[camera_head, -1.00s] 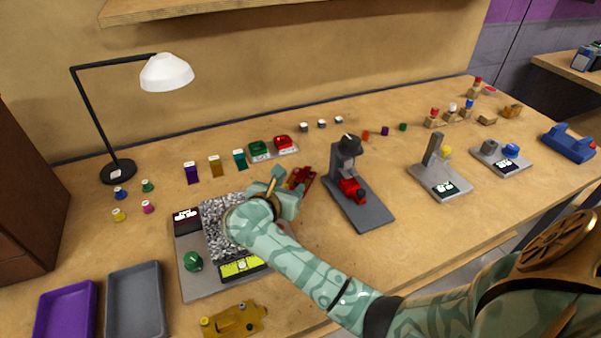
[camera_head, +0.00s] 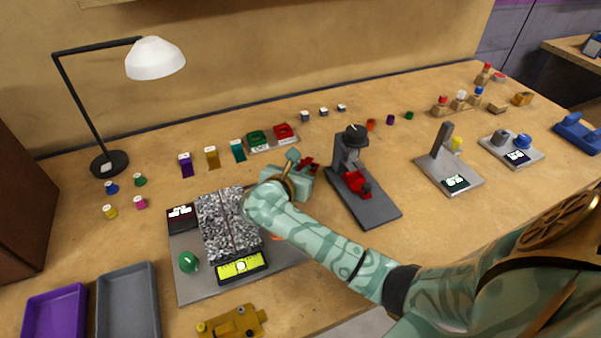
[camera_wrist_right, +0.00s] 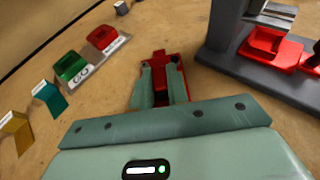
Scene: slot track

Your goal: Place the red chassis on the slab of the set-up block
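The red chassis (camera_wrist_right: 159,58) lies at the fingers of my right gripper (camera_wrist_right: 160,90) in the right wrist view. One finger is on each side of its middle, and its far end sticks out past the tips. I cannot tell whether the fingers press on it. In the head view my right gripper (camera_head: 303,172) hides most of the chassis (camera_head: 311,163). The set-up block (camera_head: 190,284) is a grey plate left of the gripper. Its speckled slab (camera_head: 220,225) is bare where it shows. My forearm covers part of the block's right side. My left gripper is out of view.
A dark grey press-like stand (camera_head: 377,210) with a red part is close right of the gripper. A holder with green and red pieces (camera_head: 270,144) is behind. A green knob (camera_head: 188,262) and a yellow level (camera_head: 240,267) are on the block. Grey (camera_head: 128,305) and purple trays stand front left.

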